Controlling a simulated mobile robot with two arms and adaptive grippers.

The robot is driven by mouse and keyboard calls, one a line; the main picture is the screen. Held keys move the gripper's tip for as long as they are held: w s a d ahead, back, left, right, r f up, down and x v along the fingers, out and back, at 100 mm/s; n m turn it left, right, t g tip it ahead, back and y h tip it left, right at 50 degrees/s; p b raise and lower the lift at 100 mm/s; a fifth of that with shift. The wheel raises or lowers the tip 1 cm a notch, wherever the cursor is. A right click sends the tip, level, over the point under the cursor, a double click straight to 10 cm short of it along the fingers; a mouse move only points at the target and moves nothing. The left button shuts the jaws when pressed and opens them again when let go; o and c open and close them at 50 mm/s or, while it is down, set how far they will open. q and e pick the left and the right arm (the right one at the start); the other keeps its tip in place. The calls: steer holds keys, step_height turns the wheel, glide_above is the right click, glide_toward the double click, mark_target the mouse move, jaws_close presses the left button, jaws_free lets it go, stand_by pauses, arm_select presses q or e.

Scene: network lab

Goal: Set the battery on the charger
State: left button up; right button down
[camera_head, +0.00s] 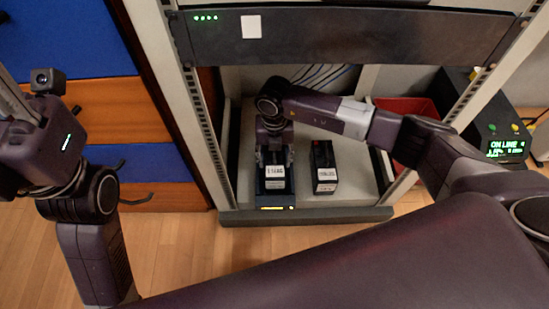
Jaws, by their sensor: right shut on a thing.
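My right gripper (273,158) reaches down inside the rack and is shut on a dark battery with a white label (277,171). The battery is upright at the dark charger (262,203), which has a small yellow light on its front edge. From this angle I cannot tell whether the battery rests fully on the charger. A second dark battery with a white label (325,172) stands just to the right, apart from it. My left gripper (12,98) is at the left edge, far from the rack, and its fingertips are largely cut off.
The rack's front posts (207,120) stand on both sides, and a rack unit with green lights (340,38) spans above. A red bin (408,112) and a box with a green display (497,135) are at the right. Blue and orange drawers (125,105) stand at the left.

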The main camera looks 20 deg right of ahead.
steer(key=shift+w+r, duration=0.1)
steer(key=shift+r, duration=0.05)
steer(key=c, duration=1)
jaws_free()
steer(key=shift+o, duration=0.3)
steer(key=shift+f, duration=0.2)
step_height(320, 180, up, 12)
steer(key=shift+r, duration=0.1)
